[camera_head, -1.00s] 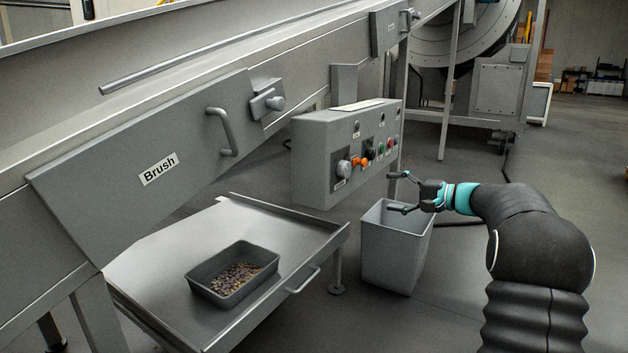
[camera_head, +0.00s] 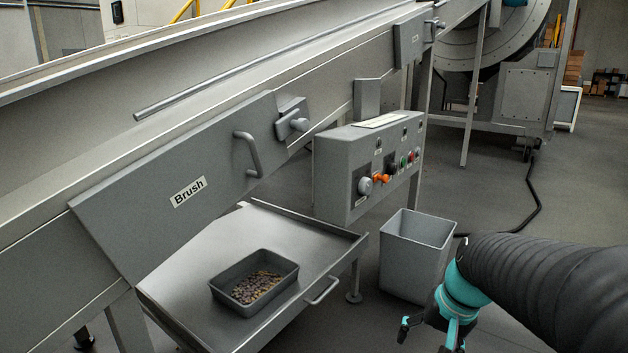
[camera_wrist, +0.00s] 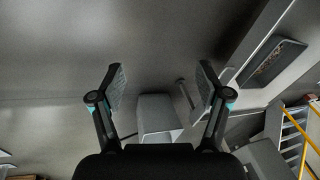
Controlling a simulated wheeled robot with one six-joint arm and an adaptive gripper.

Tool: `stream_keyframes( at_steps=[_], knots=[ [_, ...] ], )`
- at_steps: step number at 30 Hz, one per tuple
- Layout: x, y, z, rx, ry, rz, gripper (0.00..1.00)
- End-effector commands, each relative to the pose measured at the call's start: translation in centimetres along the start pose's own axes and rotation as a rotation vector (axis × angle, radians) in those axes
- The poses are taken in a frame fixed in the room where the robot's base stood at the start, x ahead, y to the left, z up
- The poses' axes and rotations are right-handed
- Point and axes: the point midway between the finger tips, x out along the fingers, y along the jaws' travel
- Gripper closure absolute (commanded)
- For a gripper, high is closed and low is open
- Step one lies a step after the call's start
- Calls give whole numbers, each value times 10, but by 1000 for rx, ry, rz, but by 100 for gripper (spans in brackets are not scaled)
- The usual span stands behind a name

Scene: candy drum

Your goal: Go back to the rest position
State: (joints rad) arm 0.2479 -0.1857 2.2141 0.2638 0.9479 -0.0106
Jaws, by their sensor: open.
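My gripper (camera_head: 431,333) hangs at the lower right of the head view, in front of and below the grey bin, with its fingers partly cut off by the bottom edge. In the wrist view my gripper (camera_wrist: 162,80) has its two fingers spread wide with nothing between them. The control box (camera_head: 345,160) with its orange handle and knobs is up and to the left of my gripper, apart from it.
A grey bin (camera_head: 415,228) stands on the floor near my arm. A metal table (camera_head: 215,245) carries a tray (camera_head: 283,262) of candies. The conveyor with the Brush cover (camera_head: 150,215) fills the left. A drum machine (camera_head: 500,40) stands behind. Open floor (camera_head: 570,180) lies at right.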

Motion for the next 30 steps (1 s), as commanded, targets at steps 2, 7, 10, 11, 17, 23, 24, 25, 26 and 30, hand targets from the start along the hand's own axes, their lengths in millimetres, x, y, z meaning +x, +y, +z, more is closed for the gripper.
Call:
stream_keyframes(
  at_steps=[2,7,10,11,17,23,24,25,26,30],
  knots=[
    [-18,1,23,-65,32,46,24],
    [-42,7,63,-194,96,124,24],
    [-57,8,84,-264,136,152,24],
    [-61,8,90,-283,147,157,24],
    [-91,-4,115,-363,235,137,24],
    [-114,-16,120,-406,295,111,24],
    [-115,-18,120,-410,294,109,24],
    [-114,-18,120,-412,292,109,24],
    [-114,-18,121,-413,292,108,24],
    [-113,-18,120,-412,292,108,24]
  ],
)
